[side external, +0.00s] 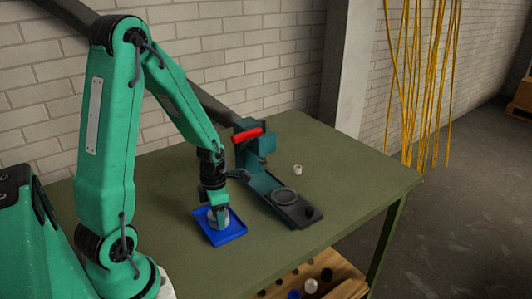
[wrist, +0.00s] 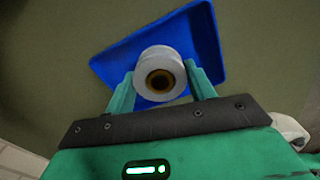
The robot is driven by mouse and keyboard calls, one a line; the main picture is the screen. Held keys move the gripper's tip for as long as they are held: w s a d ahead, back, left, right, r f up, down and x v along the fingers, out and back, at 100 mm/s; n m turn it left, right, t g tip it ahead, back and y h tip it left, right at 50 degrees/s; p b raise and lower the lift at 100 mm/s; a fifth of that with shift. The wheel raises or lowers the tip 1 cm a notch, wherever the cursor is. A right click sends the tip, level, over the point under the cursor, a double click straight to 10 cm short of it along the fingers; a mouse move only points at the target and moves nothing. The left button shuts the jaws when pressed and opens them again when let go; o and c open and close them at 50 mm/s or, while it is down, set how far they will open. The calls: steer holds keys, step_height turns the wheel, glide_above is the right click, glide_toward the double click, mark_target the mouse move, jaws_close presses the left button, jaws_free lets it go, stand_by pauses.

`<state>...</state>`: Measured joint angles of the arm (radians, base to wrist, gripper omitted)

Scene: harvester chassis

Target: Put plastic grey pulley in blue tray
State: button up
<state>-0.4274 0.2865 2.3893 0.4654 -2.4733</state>
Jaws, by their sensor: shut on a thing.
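The grey pulley (wrist: 158,76) is a pale round wheel with a dark, brown-rimmed centre hole. My gripper (wrist: 160,84) is shut on it, with one green finger on each side. In the side view the pulley (side external: 219,217) shows under my gripper (side external: 216,209), over the blue tray. The blue tray (side external: 231,235) lies on the green table, and in the wrist view it (wrist: 208,50) shows behind the pulley. I cannot tell whether the pulley touches the tray floor.
A teal press-like fixture (side external: 259,178) with a red handle (side external: 248,135) and a dark base stands just right of the tray. A grey ring (side external: 285,196) lies on its base. A small pale cylinder (side external: 297,170) stands further right. The table's right side is clear.

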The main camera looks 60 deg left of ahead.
steer(key=shift+f, duration=0.15)
steer(key=o, duration=0.9)
steer(key=shift+o, duration=0.2)
step_height(320, 180, up, 12)
steer(key=shift+r, duration=0.2)
stand_by(0.8)
